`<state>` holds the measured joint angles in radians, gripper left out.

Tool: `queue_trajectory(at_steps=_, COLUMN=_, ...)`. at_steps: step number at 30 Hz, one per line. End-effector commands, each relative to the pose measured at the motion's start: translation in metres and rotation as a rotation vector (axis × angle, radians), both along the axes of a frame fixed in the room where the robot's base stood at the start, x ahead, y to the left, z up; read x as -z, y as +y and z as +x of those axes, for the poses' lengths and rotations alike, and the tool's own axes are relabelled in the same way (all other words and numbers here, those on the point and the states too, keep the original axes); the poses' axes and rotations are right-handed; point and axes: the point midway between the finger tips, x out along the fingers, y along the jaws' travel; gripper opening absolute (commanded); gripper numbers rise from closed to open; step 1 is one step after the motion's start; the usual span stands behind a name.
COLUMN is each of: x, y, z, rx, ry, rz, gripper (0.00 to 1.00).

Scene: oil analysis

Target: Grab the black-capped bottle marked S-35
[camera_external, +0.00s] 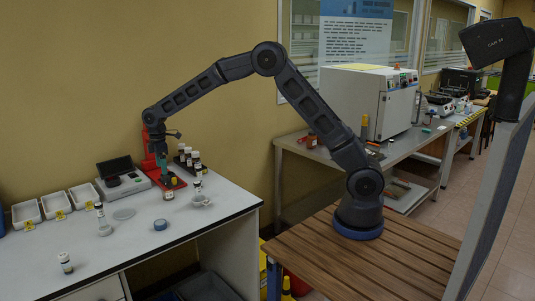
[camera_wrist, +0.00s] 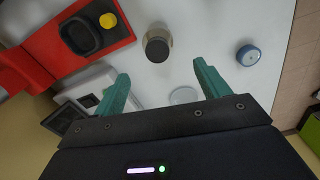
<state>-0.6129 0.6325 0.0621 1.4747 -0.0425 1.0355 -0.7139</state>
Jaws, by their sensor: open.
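My gripper (camera_external: 163,171) points down over the white table, its teal fingers open. In the wrist view my gripper (camera_wrist: 160,68) has nothing between its fingers. A small dark-capped bottle (camera_wrist: 157,49) stands just ahead of the fingertips, roughly in line with the gap between them. In the outside view this appears to be the bottle (camera_external: 168,194) just below my fingers, apart from them, with a pale label.
A red stand (camera_wrist: 85,35) with a yellow knob is close on the left in the wrist view. A blue round item (camera_external: 160,225) and a small dish (camera_external: 201,201) lie nearby. A scale (camera_external: 126,184) and white trays (camera_external: 84,197) line the back.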

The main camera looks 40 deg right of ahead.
Motion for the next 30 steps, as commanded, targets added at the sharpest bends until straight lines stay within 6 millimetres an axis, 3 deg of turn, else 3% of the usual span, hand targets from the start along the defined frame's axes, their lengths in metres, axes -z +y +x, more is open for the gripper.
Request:
queue_trajectory(at_steps=6, x=0.033, y=-0.002, z=0.0, rx=0.001, ry=0.002, rz=-0.003, gripper=0.75)
queue_trajectory(at_steps=14, x=0.048, y=-0.004, z=0.0, rx=0.001, ry=0.0, rz=-0.001, gripper=0.75)
queue_trajectory(at_steps=24, x=0.09, y=-0.011, z=-0.001, rx=0.0, ry=0.001, rz=-0.002, gripper=0.75)
queue_trajectory(at_steps=30, x=0.094, y=-0.011, z=0.0, rx=0.0, ry=-0.001, rz=0.0, gripper=0.75)
